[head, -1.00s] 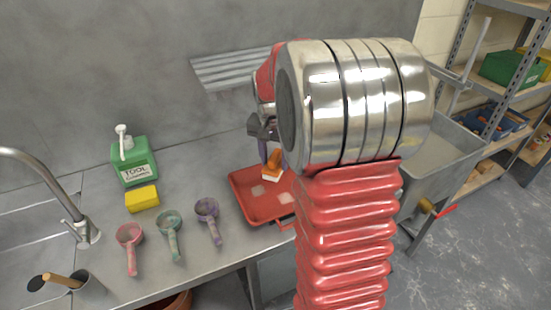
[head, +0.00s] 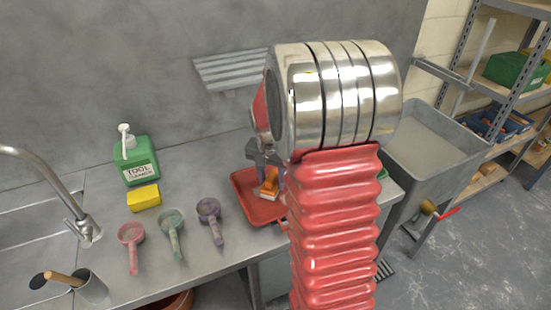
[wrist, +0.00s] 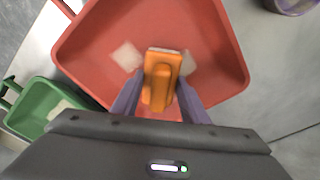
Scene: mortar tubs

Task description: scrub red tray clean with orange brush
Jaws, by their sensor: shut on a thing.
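The red tray (head: 246,203) lies on the steel counter, partly hidden behind my arm in the head view; its inside fills much of the wrist view (wrist: 180,22). The orange brush (wrist: 160,85) is held between the two purple fingers of my gripper (wrist: 160,100), over the tray floor. It also shows in the head view (head: 268,188), low in the tray. Two pale patches show on the tray floor, a left patch (wrist: 127,57) and a right patch (wrist: 187,64), either side of the brush head. I cannot tell whether the bristles touch the floor.
Purple (head: 210,215), teal (head: 171,230) and pink (head: 131,245) scoops lie left of the tray. A yellow sponge (head: 144,197) and green cleaner bottle (head: 136,160) stand farther left. A green tray (wrist: 40,108) is close to the red one.

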